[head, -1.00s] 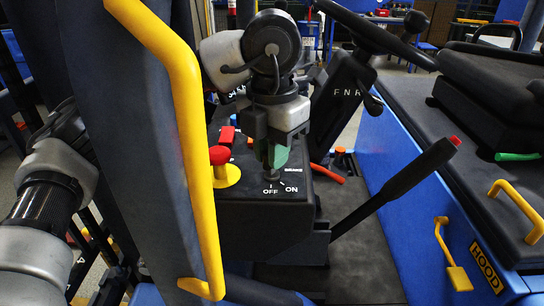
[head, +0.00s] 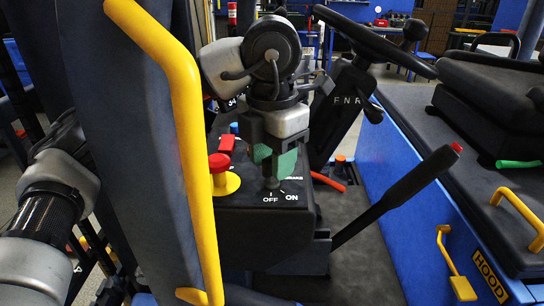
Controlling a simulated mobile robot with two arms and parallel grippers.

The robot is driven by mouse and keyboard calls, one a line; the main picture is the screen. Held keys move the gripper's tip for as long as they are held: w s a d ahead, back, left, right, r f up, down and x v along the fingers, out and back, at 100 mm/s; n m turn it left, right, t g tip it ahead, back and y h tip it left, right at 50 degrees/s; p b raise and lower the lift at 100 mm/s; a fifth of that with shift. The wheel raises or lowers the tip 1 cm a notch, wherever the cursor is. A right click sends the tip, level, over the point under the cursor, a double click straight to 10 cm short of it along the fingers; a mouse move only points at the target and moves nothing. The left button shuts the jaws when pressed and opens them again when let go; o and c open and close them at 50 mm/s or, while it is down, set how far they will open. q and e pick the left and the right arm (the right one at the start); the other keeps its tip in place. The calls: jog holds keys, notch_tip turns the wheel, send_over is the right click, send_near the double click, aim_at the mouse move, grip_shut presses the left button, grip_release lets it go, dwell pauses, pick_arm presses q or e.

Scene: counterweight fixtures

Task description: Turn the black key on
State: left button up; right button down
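The black key (head: 271,183) stands upright on top of the dark control box (head: 262,222), just behind the white OFF and ON marks. Only its lower part shows; its upper part is between the fingers. My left gripper (head: 272,163) points down over it from above. Its green finger pads sit close on either side of the key, with a narrow dark strip between them, and it appears shut on the key. The key's exact angle is hard to read. My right gripper is not in view.
A red knob on a yellow base (head: 221,172) and a red switch (head: 227,145) stand left of the key. A black lever with a red tip (head: 399,197) rises at the right. The steering wheel (head: 372,38) is behind. A yellow handrail (head: 185,120) runs close on the left.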

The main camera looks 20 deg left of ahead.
pick_arm(q)
notch_tip(320, 180, up, 11)
jog(key=p, duration=0.1)
dwell(0.6)
jog(key=shift+f, duration=0.2)
